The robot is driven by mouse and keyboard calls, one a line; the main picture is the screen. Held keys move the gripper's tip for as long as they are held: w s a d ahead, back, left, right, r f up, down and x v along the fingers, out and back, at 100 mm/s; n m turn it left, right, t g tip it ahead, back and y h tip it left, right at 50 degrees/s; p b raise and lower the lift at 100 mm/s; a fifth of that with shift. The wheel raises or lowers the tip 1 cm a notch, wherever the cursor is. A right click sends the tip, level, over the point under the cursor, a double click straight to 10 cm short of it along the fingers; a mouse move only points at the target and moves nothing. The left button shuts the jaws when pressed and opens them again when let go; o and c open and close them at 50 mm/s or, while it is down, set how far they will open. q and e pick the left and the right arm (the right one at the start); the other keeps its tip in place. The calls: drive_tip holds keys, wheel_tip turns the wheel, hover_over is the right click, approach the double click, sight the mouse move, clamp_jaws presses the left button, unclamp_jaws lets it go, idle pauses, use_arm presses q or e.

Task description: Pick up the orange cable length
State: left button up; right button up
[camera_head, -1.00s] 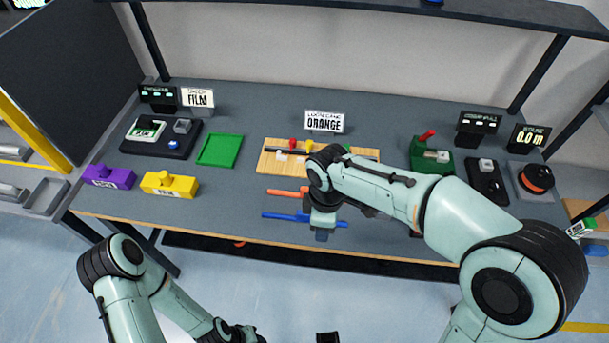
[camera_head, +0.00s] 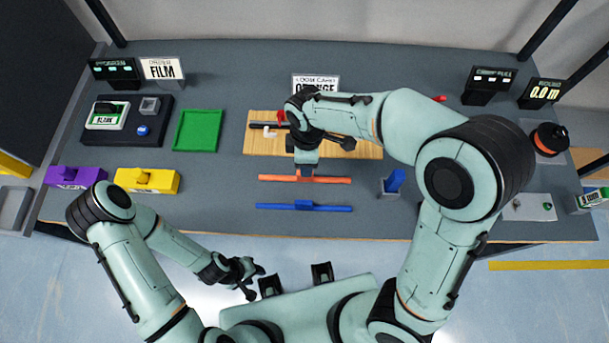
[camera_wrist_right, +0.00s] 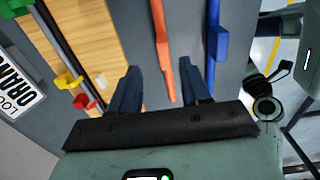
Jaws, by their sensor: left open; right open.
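The orange cable length (camera_head: 330,180) lies straight on the grey table, in front of the wooden board. In the right wrist view, it (camera_wrist_right: 161,42) runs down into the gap between the two fingers of my right gripper (camera_wrist_right: 161,80). Those fingers are apart, with nothing held. In the head view, my right gripper (camera_head: 306,172) points down over the middle of the orange length and hides part of it. Its height above the length is hard to tell. My left gripper (camera_head: 257,282) is open and empty, off the table's front edge.
A blue length (camera_head: 330,208) lies parallel in front of the orange one. The wooden board (camera_head: 262,146) with a dark rod is behind. A blue upright piece (camera_head: 394,180) stands to the right. A green tray (camera_head: 196,131) and yellow block (camera_head: 147,181) are at left.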

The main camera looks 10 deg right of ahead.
sight(298, 177)
drive_tip(key=shift+f, duration=0.8)
drive_tip(key=f, duration=0.5)
drive_tip(key=shift+s+a+f, duration=0.1)
drive_tip(key=shift+s+a, duration=0.1)
drive_tip(key=shift+a, duration=0.1)
clamp_jaws()
